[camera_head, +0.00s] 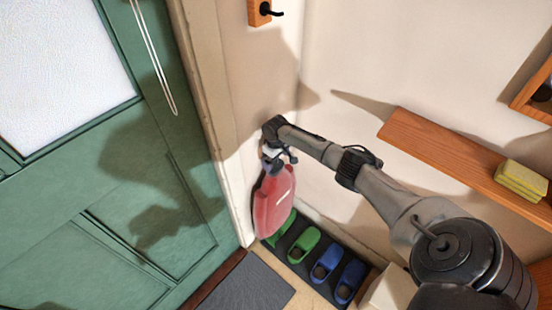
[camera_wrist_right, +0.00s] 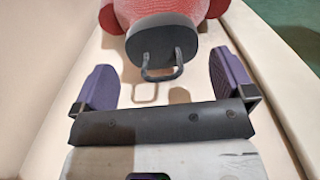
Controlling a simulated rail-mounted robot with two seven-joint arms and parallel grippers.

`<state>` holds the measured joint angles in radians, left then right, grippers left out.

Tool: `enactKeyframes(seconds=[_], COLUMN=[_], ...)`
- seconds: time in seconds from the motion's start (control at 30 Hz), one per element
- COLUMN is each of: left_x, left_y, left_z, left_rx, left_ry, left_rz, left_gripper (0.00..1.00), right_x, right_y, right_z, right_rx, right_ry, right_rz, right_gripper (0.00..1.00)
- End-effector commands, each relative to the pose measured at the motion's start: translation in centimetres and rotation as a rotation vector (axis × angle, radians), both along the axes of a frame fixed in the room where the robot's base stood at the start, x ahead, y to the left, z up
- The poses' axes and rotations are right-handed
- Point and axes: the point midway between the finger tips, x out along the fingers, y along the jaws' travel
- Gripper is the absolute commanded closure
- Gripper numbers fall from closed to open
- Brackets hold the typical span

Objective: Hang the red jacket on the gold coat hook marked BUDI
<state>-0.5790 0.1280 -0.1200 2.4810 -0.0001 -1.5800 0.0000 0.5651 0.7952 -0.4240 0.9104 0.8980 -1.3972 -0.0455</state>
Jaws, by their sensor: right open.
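The red jacket (camera_head: 273,207) is low by the wall beside the green door's frame, above the shoe mat. What holds it up is hidden. In the right wrist view its red cloth (camera_wrist_right: 150,12) shows at the top, with a dark grey collar piece and loop (camera_wrist_right: 163,73) facing my gripper. My right gripper (camera_head: 279,157) is just above the jacket. In the wrist view the right gripper (camera_wrist_right: 165,82) is open, its purple-padded fingers either side of the loop with gaps. My left gripper is not in view. No gold hook or BUDI mark can be made out.
A wooden plate with a black hook (camera_head: 265,11) is on the wall above. Green and blue shoes (camera_head: 326,263) stand on a dark mat below. A wooden shelf (camera_head: 455,157) with a yellow sponge-like block (camera_head: 521,180) is right. The green door (camera_head: 130,180) is left.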

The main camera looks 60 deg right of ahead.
Motion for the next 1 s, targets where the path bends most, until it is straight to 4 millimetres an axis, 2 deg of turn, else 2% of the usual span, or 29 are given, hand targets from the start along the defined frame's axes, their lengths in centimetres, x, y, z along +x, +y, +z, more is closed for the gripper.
enactKeyframes(seconds=[0.03, 0.5, 0.77, 0.87, 0.97, 1.0], left_x=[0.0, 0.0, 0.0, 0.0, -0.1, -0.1], left_y=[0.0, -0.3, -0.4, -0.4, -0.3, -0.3], left_z=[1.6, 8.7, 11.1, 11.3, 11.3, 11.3], left_rx=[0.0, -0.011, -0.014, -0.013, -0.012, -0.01], left_ry=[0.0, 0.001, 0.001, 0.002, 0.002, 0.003], left_rz=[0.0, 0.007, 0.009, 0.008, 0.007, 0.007], left_gripper=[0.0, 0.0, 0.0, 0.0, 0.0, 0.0], right_x=[0.1, 0.1, 0.1, -0.2, -1.2, -1.9], right_y=[0.0, -0.1, 0.2, 2.0, 6.5, 8.9], right_z=[1.5, 8.0, 10.1, 9.2, 6.8, 5.7], right_rx=[0.001, 0.0, 0.0, -0.001, -0.005, -0.006], right_ry=[-0.001, 0.0, 0.001, 0.009, 0.021, 0.024], right_rz=[-0.001, 0.0, 0.005, 0.048, 0.143, 0.192], right_gripper=[0.0, 0.0, 0.0, 0.0, 0.0, 0.0])
